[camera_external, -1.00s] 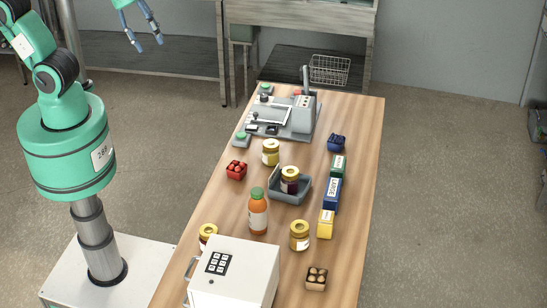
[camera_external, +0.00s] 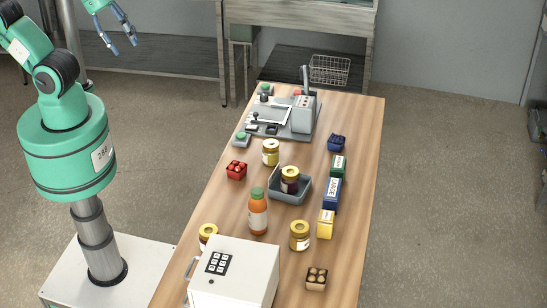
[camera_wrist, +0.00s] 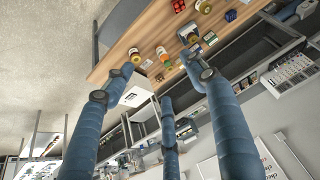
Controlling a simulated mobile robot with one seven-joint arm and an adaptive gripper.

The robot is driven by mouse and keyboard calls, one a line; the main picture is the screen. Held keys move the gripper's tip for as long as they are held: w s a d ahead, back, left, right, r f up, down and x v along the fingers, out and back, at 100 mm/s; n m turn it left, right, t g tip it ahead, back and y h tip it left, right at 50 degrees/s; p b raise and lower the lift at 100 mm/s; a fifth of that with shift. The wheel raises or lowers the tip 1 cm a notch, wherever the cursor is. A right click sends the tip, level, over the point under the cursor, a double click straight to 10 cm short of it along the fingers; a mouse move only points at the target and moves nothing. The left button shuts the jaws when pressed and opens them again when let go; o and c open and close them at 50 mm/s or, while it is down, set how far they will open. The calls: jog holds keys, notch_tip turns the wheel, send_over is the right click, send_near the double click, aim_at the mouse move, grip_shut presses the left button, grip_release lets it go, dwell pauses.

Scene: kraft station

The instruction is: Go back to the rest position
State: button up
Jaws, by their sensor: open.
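My gripper (camera_external: 122,37) is at the upper left in the external view, raised and well to the left of the wooden table (camera_external: 352,150). Its blue fingers are spread and hold nothing. In the wrist view the fingers of my gripper (camera_wrist: 165,85) are apart, with only the distant room between them. The table (camera_wrist: 122,50) shows beyond them at the top, tilted, with jars and boxes on it.
On the table are a white keypad box (camera_external: 250,280), an orange bottle (camera_external: 258,215), a grey tray (camera_external: 290,195) holding a jar, several other jars, small boxes and a grey machine (camera_external: 302,115). A wire basket (camera_external: 328,70) is behind. The floor right of the table is clear.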

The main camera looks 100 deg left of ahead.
notch_tip(320, 180, down, 17)
jog(key=b, duration=1.7)
jog(key=shift+f, duration=0.15)
